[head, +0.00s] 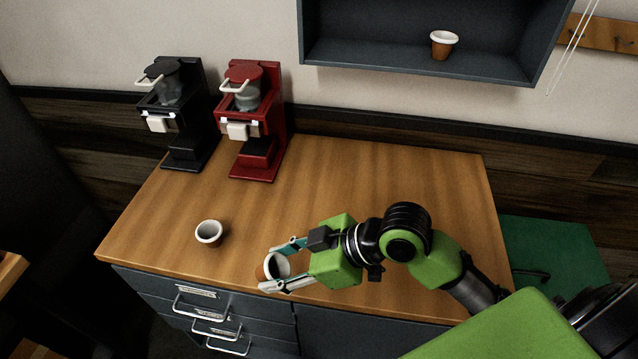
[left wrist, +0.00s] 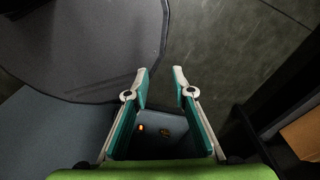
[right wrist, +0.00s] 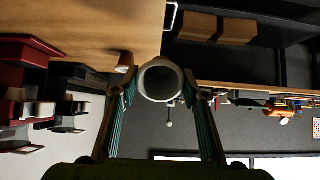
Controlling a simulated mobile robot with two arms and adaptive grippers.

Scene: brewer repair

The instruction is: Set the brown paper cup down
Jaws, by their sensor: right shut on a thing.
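The brown paper cup (head: 277,265) has a white rim and a brown side, and is at the front edge of the wooden counter in the head view. My right gripper (head: 277,266) is shut on it, one finger on each side. In the right wrist view the cup (right wrist: 160,80) sits between the fingertips with its round mouth showing. The cup's base is hidden, so I cannot tell whether it touches the counter. My left gripper (left wrist: 159,70) is open and empty above the floor, and is out of the head view.
A second white-rimmed cup (head: 208,234) stands on the counter (head: 370,180), left of the held one. A black brewer (head: 180,115) and a red brewer (head: 252,120) stand at the back left. Another brown cup (head: 442,47) is on the wall shelf (head: 400,60). The counter's middle is clear.

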